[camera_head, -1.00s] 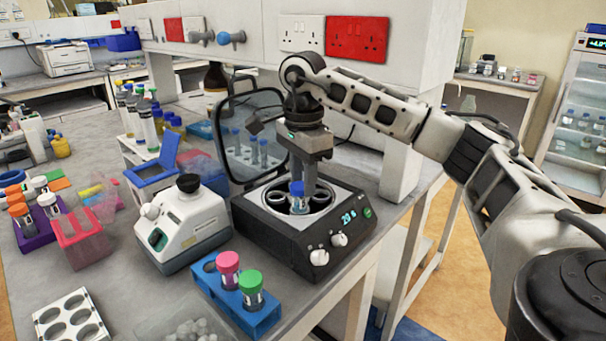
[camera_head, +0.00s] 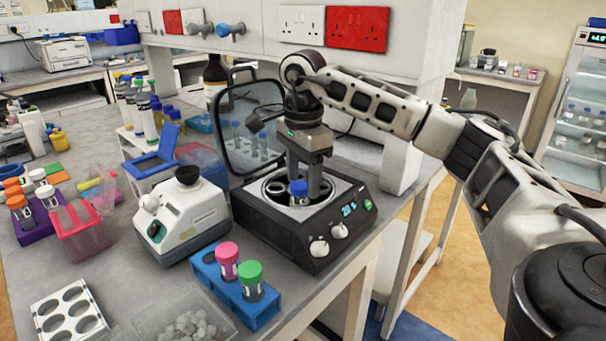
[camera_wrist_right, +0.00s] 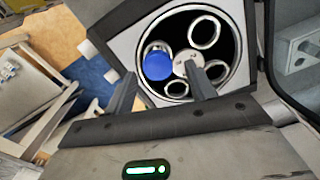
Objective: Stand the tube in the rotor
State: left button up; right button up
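The blue-capped tube (camera_head: 299,189) stands about upright in the rotor (camera_head: 276,189) of the black centrifuge (camera_head: 290,236), whose lid is up. Mostly the cap and a little of the body show; the lower part is hidden. In the right wrist view the blue cap (camera_wrist_right: 158,64) sits at one of the rotor's holes, beside the hub (camera_wrist_right: 187,66). My right gripper (camera_wrist_right: 161,75) is open, with its fingers apart on either side of the cap and a gap to each. In the head view the right gripper (camera_head: 303,184) is low over the rotor. My left gripper is out of view.
The raised lid (camera_head: 250,128) stands behind the rotor. A blue rack (camera_head: 233,289) with pink- and green-capped tubes is in front. A white instrument (camera_head: 183,220) stands to the left. The bench edge runs close to the centrifuge's right.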

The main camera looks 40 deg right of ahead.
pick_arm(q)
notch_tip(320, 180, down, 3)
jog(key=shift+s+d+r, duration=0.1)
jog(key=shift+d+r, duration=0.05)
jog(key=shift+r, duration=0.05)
pick_arm(e)
jog(key=shift+f, duration=0.25)
pick_arm(q)
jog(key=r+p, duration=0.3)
jog(key=p, duration=0.1)
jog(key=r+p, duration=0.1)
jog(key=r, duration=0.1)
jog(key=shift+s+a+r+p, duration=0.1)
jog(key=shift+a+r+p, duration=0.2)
jog(key=shift+p, duration=0.1)
pick_arm(e)
notch_tip(320, 180, up, 16)
jog(key=shift+r, duration=0.2)
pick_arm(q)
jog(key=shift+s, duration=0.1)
pick_arm(e)
jog(key=shift+s, duration=0.15)
